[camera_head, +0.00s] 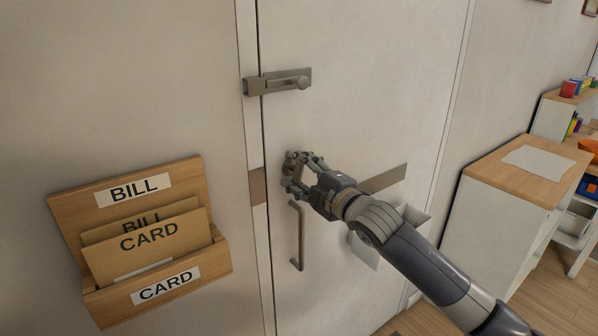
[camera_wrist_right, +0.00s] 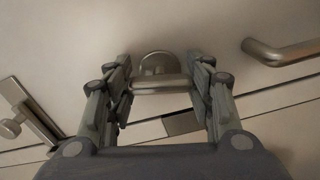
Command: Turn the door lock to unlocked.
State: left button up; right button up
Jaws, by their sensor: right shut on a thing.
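The door lock's turn piece (camera_wrist_right: 160,83) is a metallic bar in front of a round base on the pale door (camera_head: 350,75). In the head view the fingers hide most of the lock. My right gripper (camera_head: 291,173) reaches it from the lower right and is shut on the turn piece. In the right wrist view its fingers stand on either side of the bar, at its two ends. I cannot tell from these views whether the lock is locked. My left gripper is not in view.
A slide latch (camera_head: 285,82) sits above the lock, and a bar door handle (camera_head: 298,236) hangs just below it. A wooden letter holder (camera_head: 160,200) is on the wall at left. A white cabinet with a wooden top (camera_head: 500,178) stands at right.

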jog(key=shift+n+p, duration=0.4)
jog(key=shift+n, duration=0.9)
jog(key=shift+f, duration=0.1)
jog(key=o, duration=1.5)
jog(key=shift+o, duration=0.2)
jog(key=v, duration=1.2)
